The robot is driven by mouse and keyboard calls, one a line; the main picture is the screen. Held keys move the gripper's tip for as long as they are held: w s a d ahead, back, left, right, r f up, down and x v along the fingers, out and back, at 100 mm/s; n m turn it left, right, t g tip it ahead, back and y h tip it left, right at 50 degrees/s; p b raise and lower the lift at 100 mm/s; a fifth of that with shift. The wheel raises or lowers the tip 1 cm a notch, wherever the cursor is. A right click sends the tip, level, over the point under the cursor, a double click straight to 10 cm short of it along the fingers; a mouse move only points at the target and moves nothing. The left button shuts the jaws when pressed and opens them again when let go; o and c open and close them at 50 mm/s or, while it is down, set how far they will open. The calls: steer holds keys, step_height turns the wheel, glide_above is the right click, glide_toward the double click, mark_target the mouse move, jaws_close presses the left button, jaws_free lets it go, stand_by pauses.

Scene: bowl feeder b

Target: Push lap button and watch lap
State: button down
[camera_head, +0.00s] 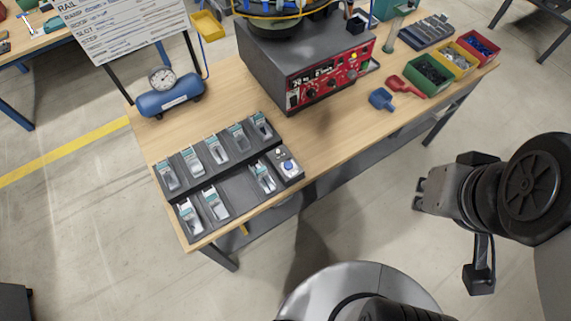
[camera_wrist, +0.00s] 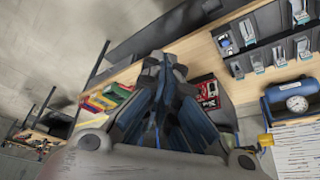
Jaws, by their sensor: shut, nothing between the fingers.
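A small grey box with a round blue button (camera_head: 288,166) sits at the right end of the dark tray rack, near the table's front edge. It also shows in the wrist view, where the blue button (camera_wrist: 225,43) is small. Which control is the lap button is too small to read. My gripper (camera_head: 417,194) is off the table's front side, to the right of the box and well apart from it. In the wrist view its fingers (camera_wrist: 162,62) are together, with nothing between them.
The dark rack (camera_head: 225,187) holds several packaged parts. A feeder with a red control panel (camera_head: 327,80) stands behind. A blue tank with a gauge (camera_head: 170,96) is at left; blue and red scoops (camera_head: 381,99) and coloured bins lie at right. The middle of the table is clear.

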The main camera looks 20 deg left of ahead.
steer(key=w+a+f+t, duration=0.1)
steer(key=w+a+f, duration=0.15)
steer(key=w, duration=0.45)
steer(key=w+a+f+t+y, duration=0.1)
steer(key=w+a+f, duration=0.1)
steer(key=w+f, duration=0.35)
steer(key=w+a+f, duration=0.2)
steer(key=w+a, duration=0.1)
steer(key=w, duration=0.5)
steer(key=n+g+y, duration=0.1)
steer(key=n+y, duration=0.1)
steer(key=y, duration=0.5)
glide_above(291, 164)
step_height(291, 164, down, 17)
steer(key=shift+f, duration=0.1)
step_height(291, 164, down, 9)
steer(key=b, duration=0.7)
steer(key=shift+b, duration=0.35)
